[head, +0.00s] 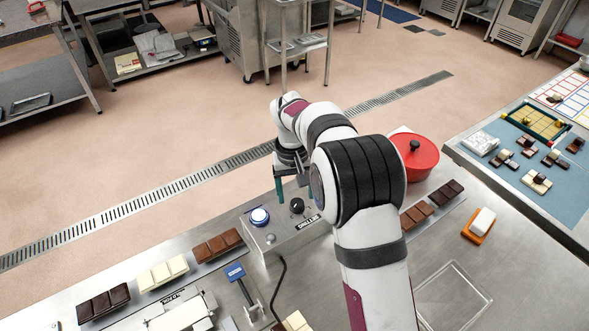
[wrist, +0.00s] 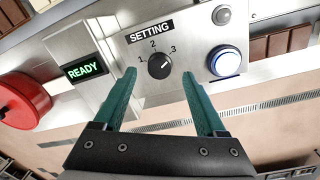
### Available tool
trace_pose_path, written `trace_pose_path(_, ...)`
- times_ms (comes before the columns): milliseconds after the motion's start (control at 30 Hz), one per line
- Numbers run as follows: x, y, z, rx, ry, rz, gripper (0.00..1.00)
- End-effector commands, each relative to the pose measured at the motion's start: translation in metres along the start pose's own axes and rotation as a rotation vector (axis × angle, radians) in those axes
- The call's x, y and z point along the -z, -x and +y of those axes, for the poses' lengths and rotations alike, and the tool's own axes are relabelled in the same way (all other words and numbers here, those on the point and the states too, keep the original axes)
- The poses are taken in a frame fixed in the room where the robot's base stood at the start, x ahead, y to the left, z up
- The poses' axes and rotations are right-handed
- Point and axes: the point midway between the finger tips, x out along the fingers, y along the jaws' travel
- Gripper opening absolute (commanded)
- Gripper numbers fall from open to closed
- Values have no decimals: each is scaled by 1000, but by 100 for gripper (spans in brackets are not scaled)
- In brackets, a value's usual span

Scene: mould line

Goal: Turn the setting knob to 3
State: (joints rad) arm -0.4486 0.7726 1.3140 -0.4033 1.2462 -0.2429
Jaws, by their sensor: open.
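The setting knob (wrist: 160,65) is a round black dial on the grey control box (wrist: 185,25), with the marks 1, 2 and 3 around it under a SETTING label. A short pale mark on the knob seems to point to the upper right, towards 3. In the head view the knob (head: 297,205) sits on top of the box (head: 279,237). My gripper (wrist: 158,77) is open and empty, its teal fingers apart to the left and right of the knob in the wrist view. Contact with the knob does not show. In the head view one finger of my gripper (head: 279,188) shows beside the knob.
A lit blue button (wrist: 224,61) and a small grey button (wrist: 221,15) are close to the knob. A READY display (wrist: 85,70) is lit green. A red pot (head: 415,157) stands behind my arm. Chocolate bars (head: 217,246) lie along the bench.

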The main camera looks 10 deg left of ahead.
Motion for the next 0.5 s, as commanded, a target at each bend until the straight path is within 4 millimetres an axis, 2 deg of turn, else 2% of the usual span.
trace_pose_path(200, 1, 70, 0, 0, 0, 6, 73)
trace_pose_path(300, 1, 97, 0, 0, -1, 5, 73)
trace_pose_path(400, 1, 116, 0, 0, 0, 4, 73)
trace_pose_path(500, 0, 126, 0, 0, 0, 2, 73)
